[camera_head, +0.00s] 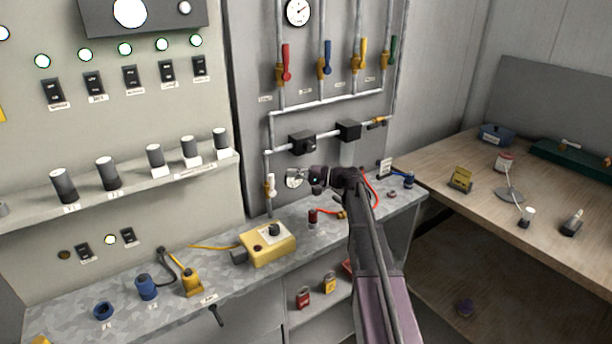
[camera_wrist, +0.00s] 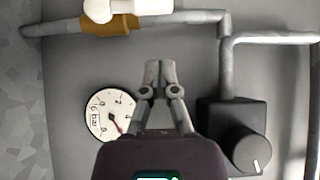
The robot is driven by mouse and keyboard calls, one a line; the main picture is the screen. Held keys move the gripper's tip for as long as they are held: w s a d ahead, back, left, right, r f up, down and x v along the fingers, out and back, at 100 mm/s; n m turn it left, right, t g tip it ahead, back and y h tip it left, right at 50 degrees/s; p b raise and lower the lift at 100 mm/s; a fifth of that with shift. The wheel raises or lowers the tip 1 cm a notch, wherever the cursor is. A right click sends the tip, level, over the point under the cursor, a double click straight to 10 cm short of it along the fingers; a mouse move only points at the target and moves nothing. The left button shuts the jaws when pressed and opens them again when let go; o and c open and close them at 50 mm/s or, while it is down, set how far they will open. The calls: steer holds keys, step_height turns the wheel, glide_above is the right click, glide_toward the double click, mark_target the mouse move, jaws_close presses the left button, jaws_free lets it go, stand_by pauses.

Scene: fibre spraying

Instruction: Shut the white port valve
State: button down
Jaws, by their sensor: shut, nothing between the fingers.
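The white port valve (camera_head: 270,186) sits on the vertical pipe at the lower left of the grey panel. Its white handle (camera_wrist: 128,9) is at the top edge of the wrist view, partly cut off, and lies roughly along the pipe. Its brass body (camera_wrist: 108,26) shows beside the handle.
A round pressure gauge (camera_wrist: 108,115) and a black knob box (camera_wrist: 236,130) flank my fingers. Red, blue, yellow and green valves (camera_head: 286,62) hang higher on the panel. The bench below holds a yellow box (camera_head: 267,249) and a red-topped item (camera_head: 313,217).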

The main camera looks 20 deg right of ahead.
mark_target(272, 186)
steer(key=shift+s+a, duration=0.35)
steer(key=shift+a, duration=0.55)
steer(key=shift+s+a, duration=0.3)
steer(key=shift+a, duration=0.6)
